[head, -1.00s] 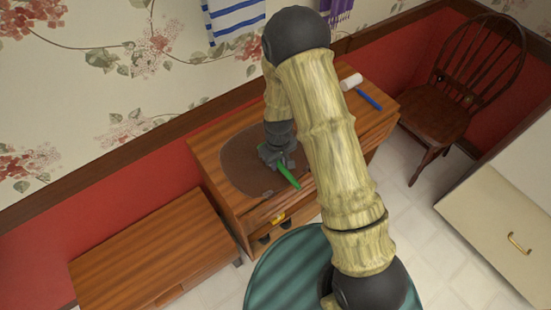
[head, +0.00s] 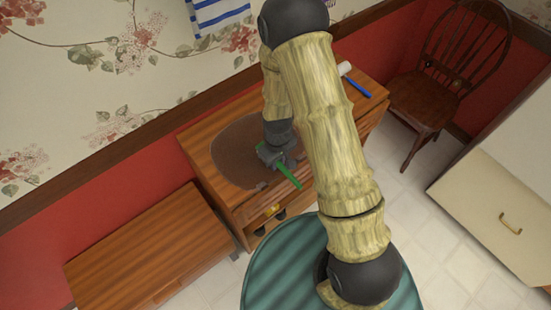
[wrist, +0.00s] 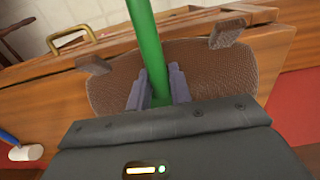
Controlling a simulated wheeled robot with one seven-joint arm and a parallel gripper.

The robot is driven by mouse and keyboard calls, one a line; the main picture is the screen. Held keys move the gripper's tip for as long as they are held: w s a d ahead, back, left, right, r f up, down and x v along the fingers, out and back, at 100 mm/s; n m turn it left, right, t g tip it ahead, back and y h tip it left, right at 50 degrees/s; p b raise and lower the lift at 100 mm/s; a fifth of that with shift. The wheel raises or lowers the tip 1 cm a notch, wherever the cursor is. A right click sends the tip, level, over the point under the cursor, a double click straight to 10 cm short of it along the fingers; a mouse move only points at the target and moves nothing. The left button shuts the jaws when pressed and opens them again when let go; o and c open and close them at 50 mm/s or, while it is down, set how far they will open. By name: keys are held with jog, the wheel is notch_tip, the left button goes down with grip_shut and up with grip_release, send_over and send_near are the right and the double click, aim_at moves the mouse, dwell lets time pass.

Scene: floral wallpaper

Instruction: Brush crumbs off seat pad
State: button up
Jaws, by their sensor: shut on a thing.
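The seat pad (head: 222,151) is a brown, textured, rounded mat lying on a wooden cabinet top; it also shows in the wrist view (wrist: 215,72). My gripper (head: 278,157) is over the front part of the pad. It is shut on a green stick-like handle (head: 289,176), which points out past the cabinet's front edge. In the wrist view the handle (wrist: 147,38) runs up between the two grey fingers (wrist: 158,88). The handle's working end is hidden under the gripper. Two brown pieces (wrist: 93,64) (wrist: 228,32) show at the pad's edge; I cannot tell whether they are crumbs.
A white cylinder (head: 345,68) and a blue stick (head: 358,87) lie at the cabinet's right end. A lower wooden bench (head: 150,245) stands left. A round green striped surface (head: 275,275) is in front. A wooden chair (head: 430,95) stands right.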

jog(key=shift+r+p, duration=2.35)
jog(key=shift+r, duration=0.65)
jog(key=shift+r+p, duration=1.2)
jog(key=shift+r, duration=0.35)
jog(key=shift+f, duration=0.1)
jog(key=shift+f+b, duration=2.35)
jog(key=shift+f, duration=0.9)
jog(key=shift+f+b, duration=0.9)
jog(key=shift+f, duration=0.3)
jog(key=shift+w, duration=0.1)
